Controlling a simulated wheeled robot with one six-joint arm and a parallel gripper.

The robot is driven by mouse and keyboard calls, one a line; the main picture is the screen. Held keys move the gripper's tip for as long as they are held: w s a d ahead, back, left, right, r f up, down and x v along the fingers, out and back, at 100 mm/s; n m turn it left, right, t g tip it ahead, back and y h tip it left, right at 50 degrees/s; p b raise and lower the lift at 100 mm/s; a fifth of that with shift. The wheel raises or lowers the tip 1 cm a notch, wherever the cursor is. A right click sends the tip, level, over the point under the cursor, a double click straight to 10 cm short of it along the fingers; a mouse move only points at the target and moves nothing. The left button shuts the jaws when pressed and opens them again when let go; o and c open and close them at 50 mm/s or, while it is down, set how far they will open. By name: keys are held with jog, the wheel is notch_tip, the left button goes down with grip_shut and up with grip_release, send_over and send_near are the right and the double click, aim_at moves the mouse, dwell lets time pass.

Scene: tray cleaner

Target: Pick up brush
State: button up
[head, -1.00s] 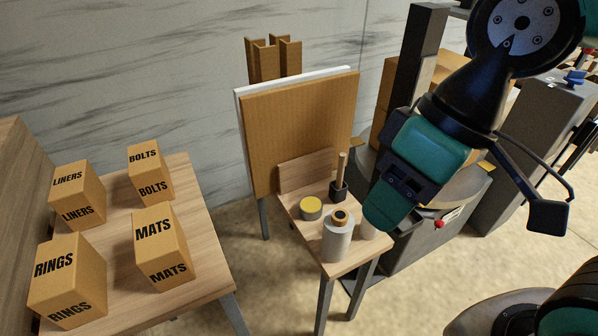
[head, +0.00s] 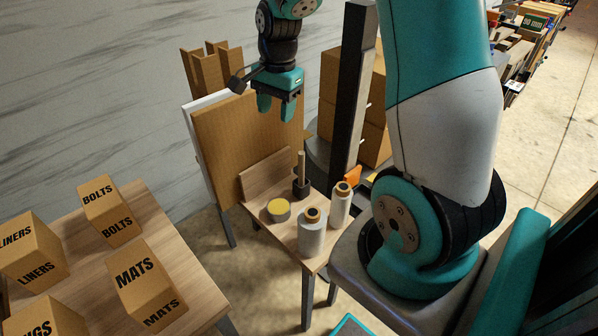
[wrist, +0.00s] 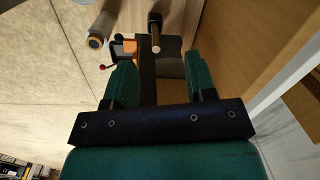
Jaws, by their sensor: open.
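The brush (head: 301,162) stands upright on the small wooden table, its thin wooden handle rising from a dark block-like base. In the wrist view the brush's handle end (wrist: 156,50) shows beyond the fingertips, roughly in line with the space between them. My gripper (head: 276,108) is open and empty, pointing down. In the head view it appears above and slightly left of the brush, apart from it. The open fingers also show in the wrist view (wrist: 158,68).
A yellow-topped tin (head: 278,211) and two pale bottles, one in front (head: 312,238) and one at right (head: 341,207), stand near the brush. A brown upright panel (head: 245,135) stands behind. Labelled boxes, including MATS (head: 143,285), sit on the left table.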

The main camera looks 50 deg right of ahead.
aim_at(302, 151)
jog(key=d+f+m, duration=0.4)
jog(key=d+m, duration=0.1)
jog(key=d, duration=0.3)
jog(key=shift+g+h, duration=0.3)
notch_tip(302, 151, down, 11)
jog(key=shift+d+p, duration=0.15)
jog(key=shift+p, duration=0.2)
jog(key=shift+w+f+p, duration=0.2)
jog(key=shift+f+p, duration=0.25)
jog(key=shift+f, duration=2.45)
grip_shut()
